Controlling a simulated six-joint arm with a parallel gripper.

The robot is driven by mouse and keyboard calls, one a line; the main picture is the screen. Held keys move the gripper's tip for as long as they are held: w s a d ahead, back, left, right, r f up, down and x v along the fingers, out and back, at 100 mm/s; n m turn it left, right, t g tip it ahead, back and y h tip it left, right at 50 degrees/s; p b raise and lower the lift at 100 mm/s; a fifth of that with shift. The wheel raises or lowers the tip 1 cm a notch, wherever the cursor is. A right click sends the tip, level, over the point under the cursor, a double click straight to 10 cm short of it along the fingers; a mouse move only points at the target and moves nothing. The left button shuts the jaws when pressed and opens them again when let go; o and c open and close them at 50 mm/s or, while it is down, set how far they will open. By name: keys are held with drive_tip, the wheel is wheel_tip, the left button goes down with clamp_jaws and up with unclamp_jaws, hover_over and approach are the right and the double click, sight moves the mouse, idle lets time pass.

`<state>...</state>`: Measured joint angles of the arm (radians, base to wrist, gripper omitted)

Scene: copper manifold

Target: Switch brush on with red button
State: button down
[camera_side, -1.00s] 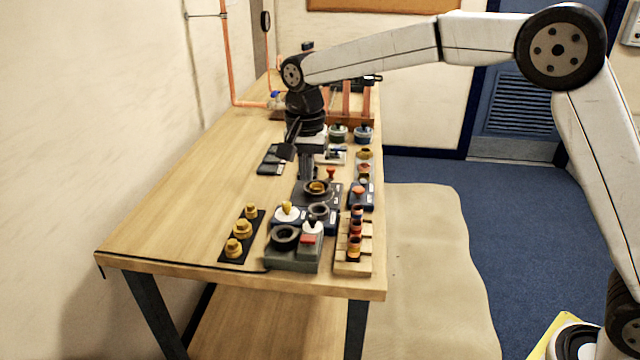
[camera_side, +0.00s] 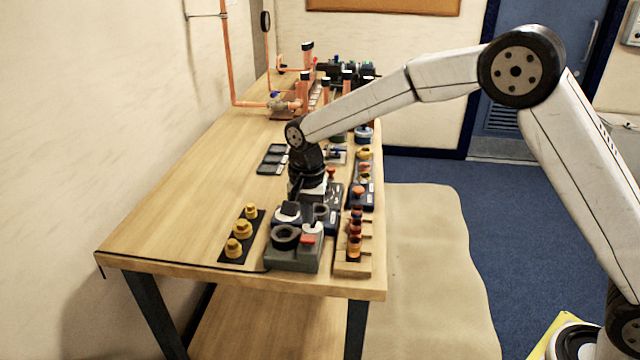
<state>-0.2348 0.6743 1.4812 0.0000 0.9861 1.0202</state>
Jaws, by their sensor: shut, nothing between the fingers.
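The brush unit is a grey box (camera_side: 292,262) near the front end of the bench. It has a dark round brush opening (camera_side: 285,238) on its left and a white round part (camera_side: 312,228) at its back right. The red button (camera_side: 308,239) sits on its top right, uncovered. My gripper (camera_side: 289,212) is shut and empty, just behind the grey box and apart from the red button as far as I can tell. It is small and dark here, and partly covers the blue-based fixture behind the box. I cannot tell whether the brush turns.
A wooden rack (camera_side: 353,262) with copper-coloured fittings stands right of the box. A black strip (camera_side: 240,238) with several brass fittings lies left. Small fixtures crowd the bench's right side behind. The left of the bench (camera_side: 190,200) is clear. Copper pipework (camera_side: 303,95) stands at the back.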

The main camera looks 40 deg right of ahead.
sight(309, 238)
drive_tip(key=shift+f, duration=1.85)
drive_tip(key=shift+s+f, duration=0.15)
drive_tip(key=shift+f, duration=1.1)
drive_tip(key=shift+r, duration=0.1)
wheel_tip(309, 238, up, 15)
drive_tip(key=shift+w, duration=0.3)
